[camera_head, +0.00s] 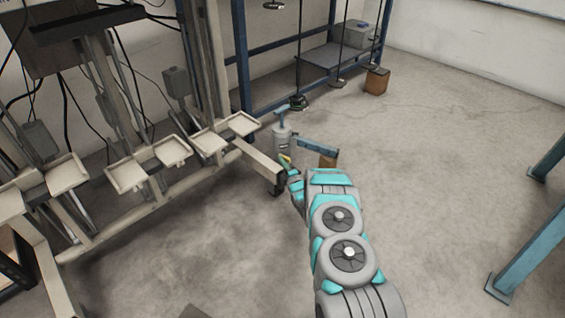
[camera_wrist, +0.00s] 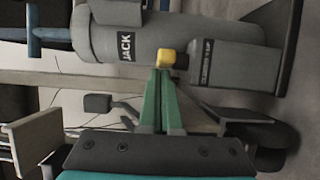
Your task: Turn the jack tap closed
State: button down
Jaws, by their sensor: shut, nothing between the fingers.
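The jack is a grey cylinder (camera_head: 283,141) with a blue T-shaped handle on top, standing on the floor in the head view. In the wrist view the grey jack body (camera_wrist: 105,30) lies sideways and carries a "JACK" label. The tap is a small yellow piece (camera_wrist: 172,58) on a dark stub at the jack's side; it also shows in the head view (camera_head: 286,158). My gripper (camera_wrist: 159,74) has its green fingers together and empty, with the tips right at the tap's lower edge. I cannot tell whether they touch it. In the head view my gripper (camera_head: 291,170) is beside the jack.
A beige frame (camera_head: 262,166) with several trays stands left of the jack. A blue beam (camera_head: 316,149) and wooden block lie just right of it. A blue rack (camera_head: 240,60) stands behind. Blue posts (camera_head: 528,236) stand at the far right. The floor (camera_head: 430,150) between is mostly clear.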

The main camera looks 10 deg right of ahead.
jog(key=shift+w+a+r+p, duration=0.1)
jog(key=shift+w+a+p, duration=0.15)
jog(key=shift+p, duration=1)
